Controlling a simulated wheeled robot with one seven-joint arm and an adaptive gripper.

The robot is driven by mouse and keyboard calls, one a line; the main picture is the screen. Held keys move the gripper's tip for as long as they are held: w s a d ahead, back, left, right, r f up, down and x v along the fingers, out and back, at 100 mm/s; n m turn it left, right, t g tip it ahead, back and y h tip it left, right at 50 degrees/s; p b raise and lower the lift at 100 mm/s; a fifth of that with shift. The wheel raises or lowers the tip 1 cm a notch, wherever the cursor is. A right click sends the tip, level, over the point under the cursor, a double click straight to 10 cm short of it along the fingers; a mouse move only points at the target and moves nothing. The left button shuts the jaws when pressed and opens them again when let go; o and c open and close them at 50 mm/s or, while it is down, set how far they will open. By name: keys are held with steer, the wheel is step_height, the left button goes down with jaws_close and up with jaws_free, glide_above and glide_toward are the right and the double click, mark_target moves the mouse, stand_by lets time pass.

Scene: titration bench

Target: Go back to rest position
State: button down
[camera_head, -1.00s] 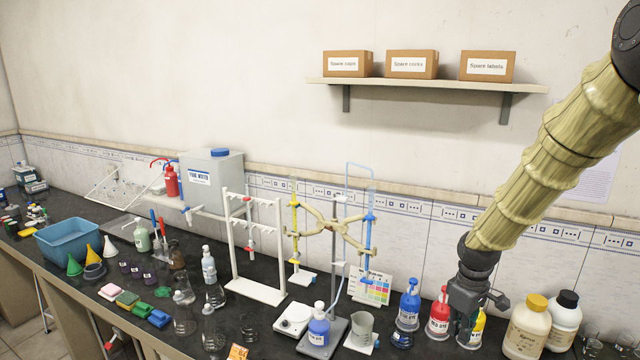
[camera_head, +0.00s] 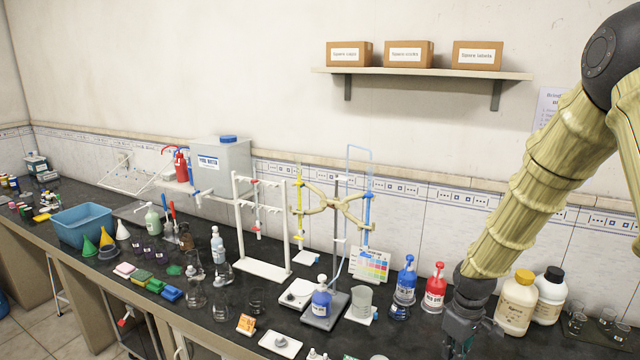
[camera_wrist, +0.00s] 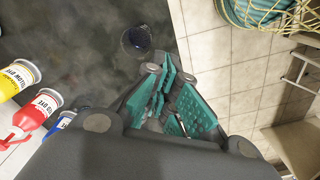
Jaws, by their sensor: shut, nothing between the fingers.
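My gripper (camera_head: 462,335) hangs low at the right front of the dark bench in the head view, pointing down and empty. In the wrist view my gripper (camera_wrist: 172,105) shows its teal ribbed finger pads close together, with nothing between them. Below the gripper the bench edge and the tiled floor (camera_wrist: 215,60) are in view. My arm rises from the gripper to the upper right of the head view.
Red (camera_head: 434,288) and blue (camera_head: 404,283) dye bottles stand left of the gripper. A cream jar (camera_head: 517,303) stands to its right. The burette stand (camera_head: 336,230), white rack (camera_head: 262,268) and blue basin (camera_head: 82,226) are further left. In the wrist view a dark glass (camera_wrist: 137,40) stands near the edge.

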steer(key=s+a+f+m+b, duration=0.15)
steer(key=s+f, duration=0.25)
steer(key=f, duration=0.4)
steer(key=s+a+f+b, duration=0.2)
steer(key=s+f, duration=0.2)
steer(key=f, duration=0.4)
steer(key=s+a+f+m+b, duration=0.2)
steer(key=s+f+b, duration=0.2)
steer(key=s+f, duration=0.7)
steer(key=s+a+f+m+b, duration=0.3)
steer(key=s+f, duration=0.9)
steer(key=s, duration=0.5)
steer(key=shift+a+b, duration=0.25)
steer(key=shift+b, duration=0.45)
